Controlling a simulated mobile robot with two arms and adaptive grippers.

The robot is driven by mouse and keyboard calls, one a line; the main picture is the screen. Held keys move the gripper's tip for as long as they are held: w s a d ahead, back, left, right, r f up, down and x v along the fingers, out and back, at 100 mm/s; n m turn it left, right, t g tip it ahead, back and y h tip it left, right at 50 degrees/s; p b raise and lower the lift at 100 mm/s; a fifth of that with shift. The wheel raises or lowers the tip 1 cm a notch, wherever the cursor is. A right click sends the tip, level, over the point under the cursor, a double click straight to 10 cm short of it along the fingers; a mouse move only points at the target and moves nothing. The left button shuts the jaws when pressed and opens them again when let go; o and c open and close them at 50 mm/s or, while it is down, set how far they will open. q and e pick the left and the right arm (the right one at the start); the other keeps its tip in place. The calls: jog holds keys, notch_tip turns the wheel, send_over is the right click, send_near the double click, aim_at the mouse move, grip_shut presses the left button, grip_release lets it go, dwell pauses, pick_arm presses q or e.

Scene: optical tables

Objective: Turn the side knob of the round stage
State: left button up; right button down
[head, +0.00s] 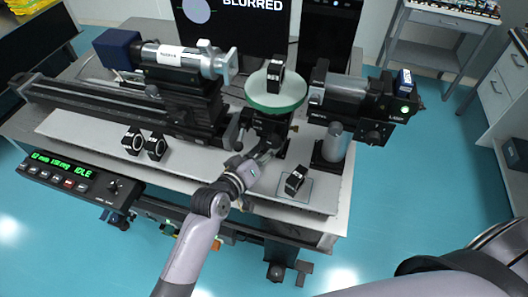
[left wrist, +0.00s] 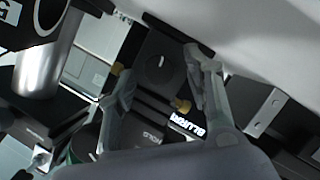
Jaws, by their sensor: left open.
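The round stage (head: 275,92) has a green disc on a dark base and stands near the middle of the table, with a small dark block on top. My left gripper (head: 266,147) reaches up to the front of its base. In the left wrist view, a dark round knob (left wrist: 158,66) with a white mark sits on a dark block. The open fingers of my left gripper (left wrist: 157,70) show on either side of it. I cannot tell how far the fingertips are from the knob, or whether they touch it. My right gripper is not in view.
A dark cylinder on a post (head: 335,142) stands close right of the stage. A rail with a lens barrel (head: 180,57) lies left. Two small mounts (head: 132,143) and a mount on a plate (head: 295,182) stand in front.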

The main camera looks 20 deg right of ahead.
pick_arm(q)
jog(key=v, duration=1.2)
